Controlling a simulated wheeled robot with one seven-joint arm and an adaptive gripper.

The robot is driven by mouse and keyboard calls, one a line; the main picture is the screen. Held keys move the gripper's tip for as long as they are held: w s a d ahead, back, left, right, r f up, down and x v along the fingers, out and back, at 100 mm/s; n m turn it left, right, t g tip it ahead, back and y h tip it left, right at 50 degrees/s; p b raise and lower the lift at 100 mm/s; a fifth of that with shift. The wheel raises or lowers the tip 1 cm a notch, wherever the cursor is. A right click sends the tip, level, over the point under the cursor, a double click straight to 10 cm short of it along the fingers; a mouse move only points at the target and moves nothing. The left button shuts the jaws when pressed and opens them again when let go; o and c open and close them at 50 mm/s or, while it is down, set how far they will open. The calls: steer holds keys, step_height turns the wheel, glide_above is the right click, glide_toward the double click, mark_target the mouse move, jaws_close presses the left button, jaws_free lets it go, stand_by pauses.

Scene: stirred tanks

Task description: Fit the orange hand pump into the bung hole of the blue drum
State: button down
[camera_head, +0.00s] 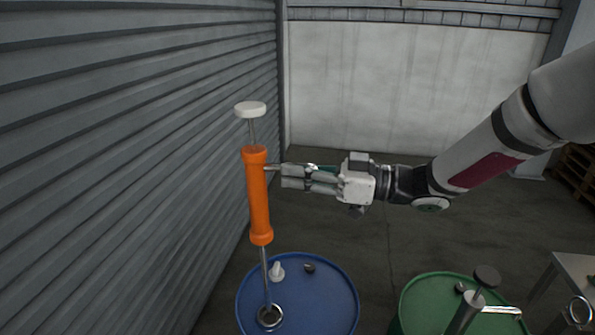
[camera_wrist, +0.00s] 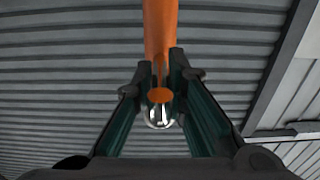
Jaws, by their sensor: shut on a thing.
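The orange hand pump (camera_head: 258,195) hangs nearly upright over the blue drum (camera_head: 330,285), leaning slightly. It has a white handle on top and a thin metal tube below. The tube's lower end meets the bung hole (camera_head: 270,317), a ringed opening on the drum's near left top; I cannot tell how far inside it is. My gripper (camera_head: 285,176) comes from the right and is shut on the pump near the upper body, at its side spout. The wrist view shows the orange body (camera_wrist: 160,30) and the spout end (camera_wrist: 160,112) between the fingers.
A small white cone-shaped piece (camera_head: 277,272) and a dark cap (camera_head: 310,268) are on the blue drum's top. A green drum (camera_head: 425,295) with a grey pump (camera_head: 474,300) stands to the right. A corrugated wall (camera_head: 130,150) is close on the left. A metal table (camera_head: 575,268) is at right.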

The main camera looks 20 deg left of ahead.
steer(key=shift+f+b, duration=0.7)
steer(key=shift+f, duration=1.35)
stand_by(1.5)
steer(key=shift+f+b, duration=1.3)
steer(key=shift+f, duration=1.65)
step_height(320, 180, down, 8)
steer(key=b, duration=0.4)
steer(key=shift+f, duration=0.1)
